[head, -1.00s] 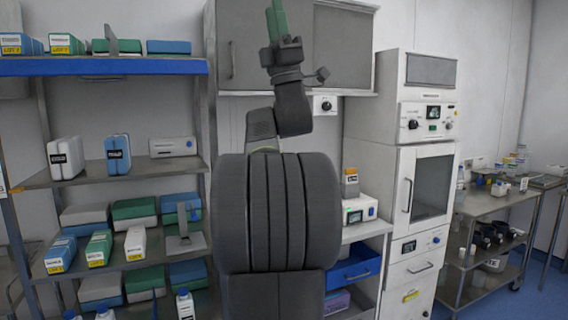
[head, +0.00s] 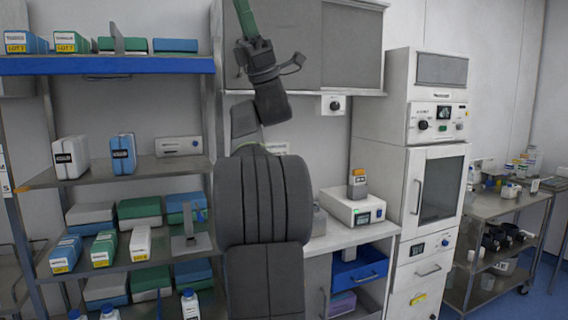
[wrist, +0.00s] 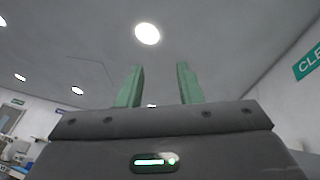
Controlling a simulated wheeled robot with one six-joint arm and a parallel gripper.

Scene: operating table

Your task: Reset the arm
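My gripper (wrist: 160,88) points up toward the ceiling in the wrist view. Its two green fingers stand apart with nothing between them, so it is open and empty. In the head view my arm is folded upright in the middle, and a green finger of my gripper (head: 245,18) shows at the top edge, in front of the wall cabinet. The fingertips are cut off or hard to separate there.
Shelves with a blue top edge (head: 110,66) and several boxes stand at the left. A grey wall cabinet (head: 352,48) hangs behind my arm. A white counter, a tall white cabinet unit (head: 408,165) and a steel cart (head: 495,206) are at the right.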

